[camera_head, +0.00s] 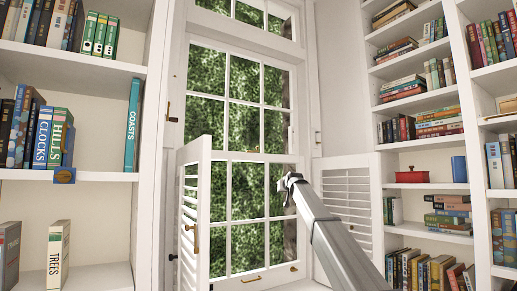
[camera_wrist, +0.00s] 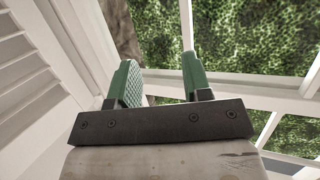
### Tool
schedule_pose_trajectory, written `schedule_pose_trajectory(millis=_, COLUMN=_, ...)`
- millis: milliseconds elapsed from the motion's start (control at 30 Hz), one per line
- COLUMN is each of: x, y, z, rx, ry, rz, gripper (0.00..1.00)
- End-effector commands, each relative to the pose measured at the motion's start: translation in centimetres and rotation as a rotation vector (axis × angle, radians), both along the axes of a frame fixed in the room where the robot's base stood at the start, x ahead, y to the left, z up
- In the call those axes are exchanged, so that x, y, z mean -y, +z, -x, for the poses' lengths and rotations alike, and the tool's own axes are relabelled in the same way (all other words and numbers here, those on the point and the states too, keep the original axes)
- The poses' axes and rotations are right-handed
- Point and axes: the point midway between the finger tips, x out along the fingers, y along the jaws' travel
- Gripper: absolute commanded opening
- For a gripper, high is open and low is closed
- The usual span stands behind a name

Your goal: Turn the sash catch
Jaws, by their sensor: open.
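The sash window (camera_head: 236,156) stands at the back, with white bars and green foliage behind the glass. A small brownish fitting, perhaps the sash catch (camera_head: 257,149), shows on its middle rail, too small to make out its shape or which way it is turned. My gripper (camera_head: 289,183) is in front of the lower sash, below and right of that fitting. In the wrist view my gripper (camera_wrist: 160,70) has two green fingers standing apart with nothing between them. Glass bars and foliage lie beyond the fingers; I cannot pick out the catch there.
An open louvred shutter (camera_head: 196,215) with a brass handle stands left of the window. Another louvred shutter (camera_head: 350,195) is on the right, behind my arm. Bookshelves (camera_head: 75,175) flank the window on both sides. Small brass pulls (camera_head: 251,280) sit on the bottom rail.

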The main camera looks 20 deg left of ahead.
Motion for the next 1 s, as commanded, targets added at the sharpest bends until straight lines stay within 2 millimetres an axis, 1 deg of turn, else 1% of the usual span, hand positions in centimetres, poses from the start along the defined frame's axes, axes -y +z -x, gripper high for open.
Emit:
schedule_pose_trajectory(millis=33, x=-1.8, y=3.4, z=-0.4, rx=0.031, ry=0.013, rz=-0.014, gripper=0.45)
schedule_pose_trajectory(millis=67, x=-2.5, y=5.1, z=-0.4, rx=0.049, ry=0.019, rz=-0.024, gripper=0.45)
schedule_pose_trajectory(millis=100, x=-3.6, y=7.4, z=-0.3, rx=0.073, ry=0.027, rz=-0.035, gripper=0.45)
schedule_pose_trajectory(millis=167, x=-5.1, y=10.8, z=0.0, rx=0.106, ry=0.040, rz=-0.053, gripper=0.45)
schedule_pose_trajectory(millis=200, x=-6.0, y=13.0, z=0.3, rx=0.127, ry=0.048, rz=-0.065, gripper=0.45)
schedule_pose_trajectory(millis=267, x=-7.2, y=16.0, z=0.7, rx=0.156, ry=0.058, rz=-0.081, gripper=0.45)
schedule_pose_trajectory(millis=300, x=-7.9, y=17.8, z=1.0, rx=0.174, ry=0.065, rz=-0.092, gripper=0.45)
schedule_pose_trajectory(millis=400, x=-9.2, y=21.2, z=1.6, rx=0.206, ry=0.076, rz=-0.111, gripper=0.45)
schedule_pose_trajectory(millis=500, x=-9.8, y=23.3, z=2.1, rx=0.227, ry=0.083, rz=-0.124, gripper=0.45)
schedule_pose_trajectory(millis=600, x=-10.1, y=24.0, z=2.3, rx=0.235, ry=0.086, rz=-0.128, gripper=0.45)
schedule_pose_trajectory(millis=767, x=-10.6, y=24.1, z=1.7, rx=0.236, ry=0.086, rz=-0.128, gripper=0.45)
schedule_pose_trajectory(millis=867, x=-11.2, y=24.1, z=0.8, rx=0.235, ry=0.086, rz=-0.128, gripper=0.45)
schedule_pose_trajectory(millis=1000, x=-12.4, y=24.1, z=-1.0, rx=0.235, ry=0.086, rz=-0.128, gripper=0.45)
